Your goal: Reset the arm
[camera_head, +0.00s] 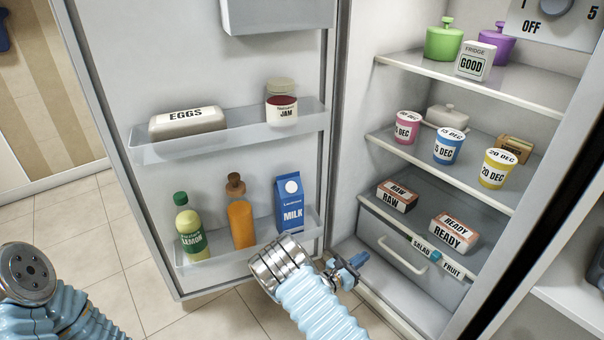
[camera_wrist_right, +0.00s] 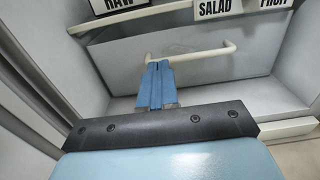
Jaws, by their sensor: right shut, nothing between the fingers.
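My right gripper (camera_head: 355,262) is in front of the open fridge, near the drawer at its bottom. Its blue fingers are together and empty. In the right wrist view the closed fingers (camera_wrist_right: 157,82) point towards the white drawer handle (camera_wrist_right: 205,49) and overlap its left end in the picture; I cannot tell whether they touch it. The handle also shows in the head view (camera_head: 405,262), to the right of the gripper and apart from it. The grey drawer (camera_head: 385,238) looks closed. My left arm shows at the lower left, but its gripper is out of view.
The open fridge door (camera_head: 270,75) stands to the left, its racks holding eggs (camera_head: 187,124), jam (camera_head: 281,103), lemon bottle (camera_head: 190,230) and milk (camera_head: 289,205). Shelves to the right hold pots, dated cups, and raw (camera_head: 397,195) and ready (camera_head: 454,232) boxes above the drawer.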

